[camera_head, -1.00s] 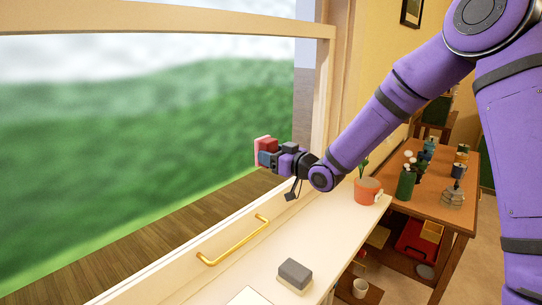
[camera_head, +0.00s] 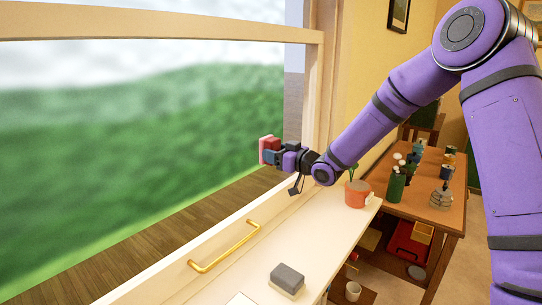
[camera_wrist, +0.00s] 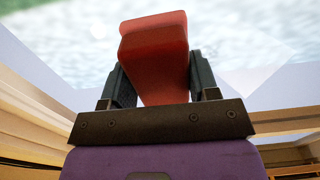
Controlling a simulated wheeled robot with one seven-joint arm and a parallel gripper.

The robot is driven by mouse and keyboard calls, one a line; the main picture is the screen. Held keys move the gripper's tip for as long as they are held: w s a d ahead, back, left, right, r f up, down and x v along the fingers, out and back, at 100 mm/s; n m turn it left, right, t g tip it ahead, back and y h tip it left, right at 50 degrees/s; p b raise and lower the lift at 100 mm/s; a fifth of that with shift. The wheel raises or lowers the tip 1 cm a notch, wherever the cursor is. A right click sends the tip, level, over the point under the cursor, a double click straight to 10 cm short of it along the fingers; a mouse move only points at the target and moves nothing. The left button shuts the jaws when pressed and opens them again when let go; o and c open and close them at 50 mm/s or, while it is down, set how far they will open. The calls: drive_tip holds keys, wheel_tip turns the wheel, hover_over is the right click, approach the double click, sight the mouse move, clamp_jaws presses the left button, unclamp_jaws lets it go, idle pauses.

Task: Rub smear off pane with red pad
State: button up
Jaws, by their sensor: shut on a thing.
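The red pad (camera_head: 266,146) is clasped in my gripper (camera_head: 270,156), in front of the window pane (camera_head: 130,120). In the wrist view the pad (camera_wrist: 155,45) sits between the two dark fingers of my gripper (camera_wrist: 156,78), its broad end pointing toward the pane (camera_wrist: 60,25). Whether the pad touches the glass cannot be told. A faint pale patch with straight edges shows right of the pad in the wrist view; I cannot tell if it is the smear or a reflection. No clear smear shows in the head view.
The cream sill (camera_head: 310,235) below carries a grey block (camera_head: 288,276) and a potted plant (camera_head: 357,194). A gold handle (camera_head: 225,248) is on the lower window frame. A wooden table (camera_head: 405,212) with several bottles stands at right. The wooden window post (camera_head: 318,90) is right of the pad.

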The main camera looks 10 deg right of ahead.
drive_tip(key=w+d, duration=0.2)
drive_tip(key=w, duration=0.1)
drive_tip(key=shift+d, duration=0.4)
drive_tip(key=shift+s, duration=0.1)
drive_tip(key=shift+s+a+r, duration=0.1)
drive_tip(key=shift+s+a, duration=1.5)
drive_tip(key=shift+a, duration=0.3)
drive_tip(key=shift+c, duration=0.3)
drive_tip(key=shift+s+a, duration=2.05)
drive_tip(key=shift+s, duration=0.25)
drive_tip(key=shift+s+d, duration=0.1)
drive_tip(key=shift+d, duration=0.05)
drive_tip(key=shift+v, duration=2.85)
drive_tip(key=shift+s+d, duration=0.1)
drive_tip(key=shift+d, duration=0.05)
